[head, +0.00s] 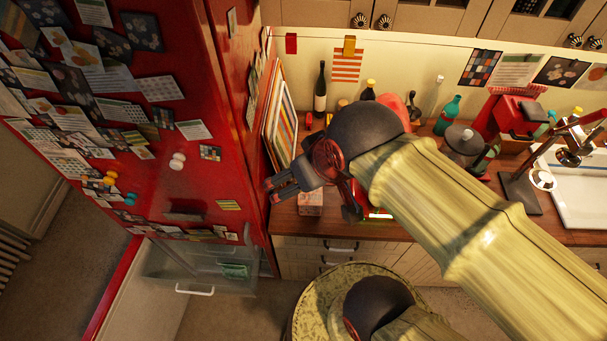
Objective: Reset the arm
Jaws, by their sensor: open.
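My arm, yellow-green with dark joints, reaches from the lower right across the head view to the middle. My gripper (280,188) is at its end, left of the picture's middle, beside the red fridge's right edge and in front of the wooden counter. Its dark fingers point left and are apart, with nothing seen between them. My arm hides part of the counter and some things on it.
The red fridge (185,195), covered in notes and magnets, stands at left. Its lower drawer (195,275) is pulled out. The counter (400,228) holds bottles, a grey pot (462,143) and a red appliance (512,115). A white sink (580,190) is at right.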

